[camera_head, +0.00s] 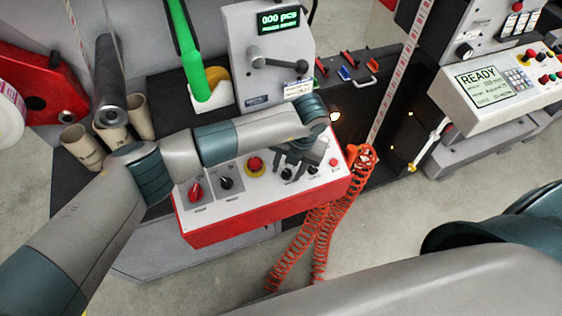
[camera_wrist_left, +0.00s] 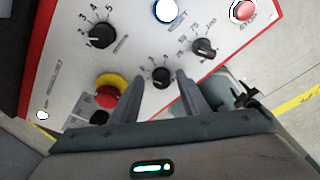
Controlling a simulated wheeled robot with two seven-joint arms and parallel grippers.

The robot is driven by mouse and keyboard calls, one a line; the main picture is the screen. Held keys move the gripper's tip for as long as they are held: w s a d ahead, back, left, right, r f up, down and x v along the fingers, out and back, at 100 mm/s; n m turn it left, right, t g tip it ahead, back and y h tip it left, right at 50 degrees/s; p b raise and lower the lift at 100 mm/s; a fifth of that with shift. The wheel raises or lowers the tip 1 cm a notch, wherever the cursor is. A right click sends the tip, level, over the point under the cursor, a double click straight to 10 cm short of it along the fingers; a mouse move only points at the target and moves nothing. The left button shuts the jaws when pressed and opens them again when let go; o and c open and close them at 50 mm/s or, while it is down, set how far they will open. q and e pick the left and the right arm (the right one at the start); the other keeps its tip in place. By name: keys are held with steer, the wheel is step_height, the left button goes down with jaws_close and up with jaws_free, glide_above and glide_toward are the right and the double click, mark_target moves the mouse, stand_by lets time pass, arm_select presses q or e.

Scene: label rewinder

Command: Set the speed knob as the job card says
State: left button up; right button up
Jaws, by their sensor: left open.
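The control panel (camera_head: 240,206) is a white sloped face with a red front edge. My left gripper (camera_head: 292,160) is over its right half; in the left wrist view it is open (camera_wrist_left: 160,84). A small black knob (camera_wrist_left: 161,77) appears between its fingertips; contact cannot be told. To its right is a black knob with a numbered scale (camera_wrist_left: 204,48). At the upper left is a larger black knob marked 1 to 5 (camera_wrist_left: 103,35). The labels are too small to tell which is the speed knob. A small white card (camera_head: 298,88) is unreadable. My right gripper is not in view.
A red emergency stop with yellow collar (camera_wrist_left: 108,92) sits left of the fingers. A red knob (camera_head: 196,192) is at the panel's left. A coiled red hose (camera_head: 322,230) hangs by the panel's right end. A display box (camera_head: 268,50) stands behind.

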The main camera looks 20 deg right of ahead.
arm_select(q)
steer(key=shift+f, duration=0.15)
steer(key=shift+s, duration=0.15)
steer(key=shift+c, duration=0.8)
steer(key=c, duration=0.9)
steer(key=shift+o, duration=0.2)
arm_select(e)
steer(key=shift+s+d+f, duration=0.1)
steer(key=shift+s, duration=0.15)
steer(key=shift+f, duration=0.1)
